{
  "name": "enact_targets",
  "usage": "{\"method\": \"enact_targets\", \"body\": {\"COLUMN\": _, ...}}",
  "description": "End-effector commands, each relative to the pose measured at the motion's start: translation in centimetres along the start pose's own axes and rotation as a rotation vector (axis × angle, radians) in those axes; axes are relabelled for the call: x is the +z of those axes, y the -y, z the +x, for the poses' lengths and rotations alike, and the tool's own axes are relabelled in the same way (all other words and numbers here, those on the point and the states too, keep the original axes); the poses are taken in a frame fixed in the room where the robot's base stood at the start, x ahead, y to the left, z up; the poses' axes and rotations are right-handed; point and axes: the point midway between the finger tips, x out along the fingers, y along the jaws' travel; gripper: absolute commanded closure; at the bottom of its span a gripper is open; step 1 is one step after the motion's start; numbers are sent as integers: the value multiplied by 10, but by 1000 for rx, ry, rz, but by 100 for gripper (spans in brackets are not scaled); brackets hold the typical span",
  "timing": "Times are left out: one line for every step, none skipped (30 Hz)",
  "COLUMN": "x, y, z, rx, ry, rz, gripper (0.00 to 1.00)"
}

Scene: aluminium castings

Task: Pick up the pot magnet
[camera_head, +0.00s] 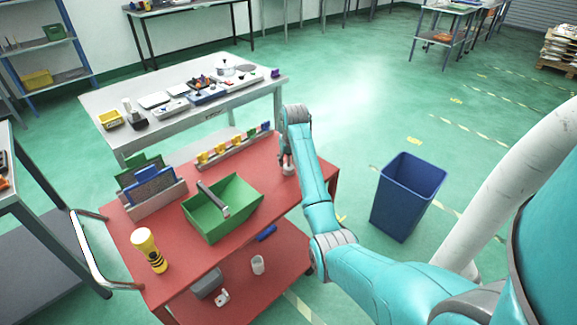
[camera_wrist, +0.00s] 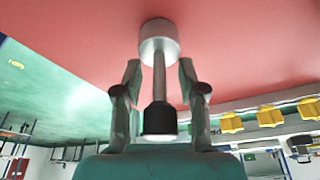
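The pot magnet (camera_wrist: 158,42) has a silver round head, a thin grey stem and a black-and-silver end nearest the wrist camera. In the wrist view its head is against the red cart top (camera_wrist: 235,50). My gripper (camera_wrist: 159,72) is open, with one finger on each side of the stem and a visible gap on both sides. In the head view my gripper (camera_head: 286,157) points down at the right end of the cart, and the magnet's head (camera_head: 288,170) shows just below it. My arm partly hides that area.
A rack with yellow, green and blue pieces (camera_head: 203,158) lies behind. A blue waste bin (camera_head: 407,195) is on the floor at right.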

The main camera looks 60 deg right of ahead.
Motion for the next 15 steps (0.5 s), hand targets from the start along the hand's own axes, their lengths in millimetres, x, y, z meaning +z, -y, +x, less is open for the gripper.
{"method": "enact_targets", "body": {"x": 0, "y": 0, "z": 0, "rx": 0, "ry": 0, "rz": 0, "gripper": 72}}
{"method": "enact_targets", "body": {"x": 0, "y": 0, "z": 0, "rx": 0, "ry": 0, "rz": 0, "gripper": 79}}
{"method": "enact_targets", "body": {"x": 0, "y": 0, "z": 0, "rx": 0, "ry": 0, "rz": 0, "gripper": 89}}
{"method": "enact_targets", "body": {"x": 0, "y": 0, "z": 0, "rx": 0, "ry": 0, "rz": 0, "gripper": 97}}
{"method": "enact_targets", "body": {"x": 0, "y": 0, "z": 0, "rx": 0, "ry": 0, "rz": 0, "gripper": 100}}
{"method": "enact_targets", "body": {"x": 0, "y": 0, "z": 0, "rx": 0, "ry": 0, "rz": 0, "gripper": 100}}
{"method": "enact_targets", "body": {"x": 0, "y": 0, "z": 0, "rx": 0, "ry": 0, "rz": 0, "gripper": 100}}
{"method": "enact_targets", "body": {"x": 0, "y": 0, "z": 0, "rx": 0, "ry": 1, "rz": 0, "gripper": 100}}
{"method": "enact_targets", "body": {"x": 0, "y": 0, "z": 0, "rx": 0, "ry": 1, "rz": 0, "gripper": 100}}
{"method": "enact_targets", "body": {"x": 0, "y": 0, "z": -1, "rx": 0, "ry": -1, "rz": 0, "gripper": 100}}
{"method": "enact_targets", "body": {"x": 0, "y": 0, "z": -1, "rx": 0, "ry": -1, "rz": 0, "gripper": 100}}
{"method": "enact_targets", "body": {"x": 0, "y": 0, "z": -1, "rx": 0, "ry": -1, "rz": 0, "gripper": 100}}
{"method": "enact_targets", "body": {"x": 0, "y": 0, "z": 0, "rx": 0, "ry": 0, "rz": 0, "gripper": 100}}
{"method": "enact_targets", "body": {"x": 0, "y": 0, "z": -1, "rx": 0, "ry": 0, "rz": 0, "gripper": 100}}
{"method": "enact_targets", "body": {"x": 0, "y": 0, "z": -1, "rx": 0, "ry": -1, "rz": 0, "gripper": 100}}
